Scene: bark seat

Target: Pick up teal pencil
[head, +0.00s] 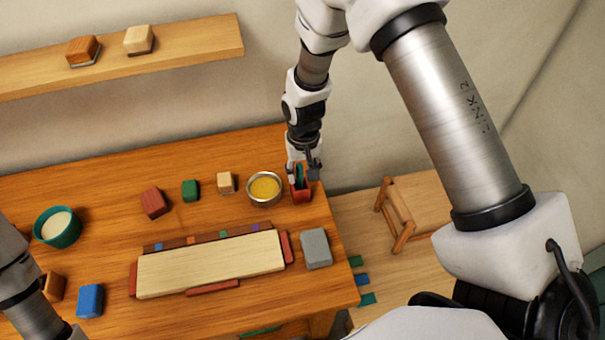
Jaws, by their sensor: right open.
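A small red holder (302,193) stands near the right back corner of the wooden table. A teal thing (299,174), which looks like the teal pencil, stands upright in it, partly hidden by my gripper. My right gripper (305,170) is open and points down right at the top of the holder, with its fingers beside the teal thing. Whether the fingers touch it cannot be made out. My left arm comes in at the lower left; its gripper is outside the view.
A bowl with yellow contents (264,187) stands close left of the holder. Several blocks, a teal bowl (57,227), a pale board (210,264) and a grey block (316,249) lie on the table (100,180). A wooden stool (402,215) stands right of it.

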